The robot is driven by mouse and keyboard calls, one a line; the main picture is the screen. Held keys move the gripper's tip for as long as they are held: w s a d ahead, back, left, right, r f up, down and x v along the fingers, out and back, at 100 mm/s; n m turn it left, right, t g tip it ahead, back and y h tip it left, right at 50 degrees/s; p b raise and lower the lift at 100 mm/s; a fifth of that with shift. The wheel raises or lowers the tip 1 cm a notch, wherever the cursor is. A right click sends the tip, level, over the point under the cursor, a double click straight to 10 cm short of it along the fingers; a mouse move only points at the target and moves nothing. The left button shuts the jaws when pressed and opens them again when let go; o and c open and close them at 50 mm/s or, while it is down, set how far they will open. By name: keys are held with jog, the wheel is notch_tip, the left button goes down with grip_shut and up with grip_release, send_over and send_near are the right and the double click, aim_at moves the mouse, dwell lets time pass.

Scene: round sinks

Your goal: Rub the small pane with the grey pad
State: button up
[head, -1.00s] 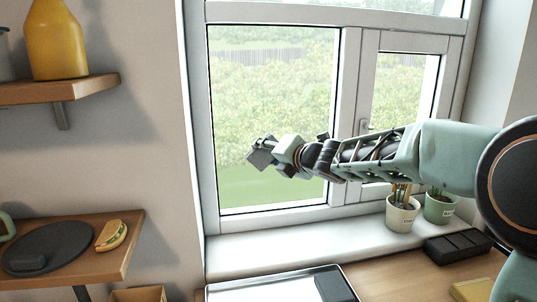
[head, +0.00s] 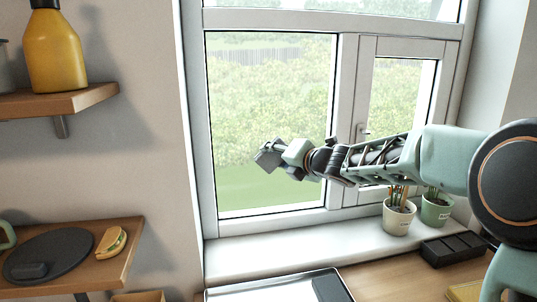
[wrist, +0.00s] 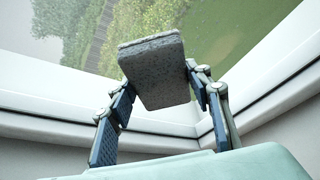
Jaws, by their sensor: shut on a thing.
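The grey pad (head: 267,158) is a small block at the tip of my arm, held by my gripper (head: 281,156). In the wrist view the grey pad (wrist: 155,72) sits tilted between the two fingers of my gripper (wrist: 160,88), which is shut on it. The pad is in front of the larger left pane (head: 262,90), near its lower middle. I cannot tell whether it touches the glass. The small pane (head: 398,98) is to the right, in the frame with a handle. My arm crosses in front of its lower part.
Potted plants (head: 397,217) stand on the white sill (head: 290,243) below the small pane. A dark tray (head: 455,247) and a silver-rimmed tray (head: 262,287) lie on the counter. Shelves (head: 70,101) with a yellow bottle (head: 55,50) are on the left wall.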

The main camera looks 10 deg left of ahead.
jog(key=shift+w+d, duration=0.2)
jog(key=shift+d, duration=0.15)
jog(key=shift+w, duration=0.1)
jog(key=shift+a, duration=0.1)
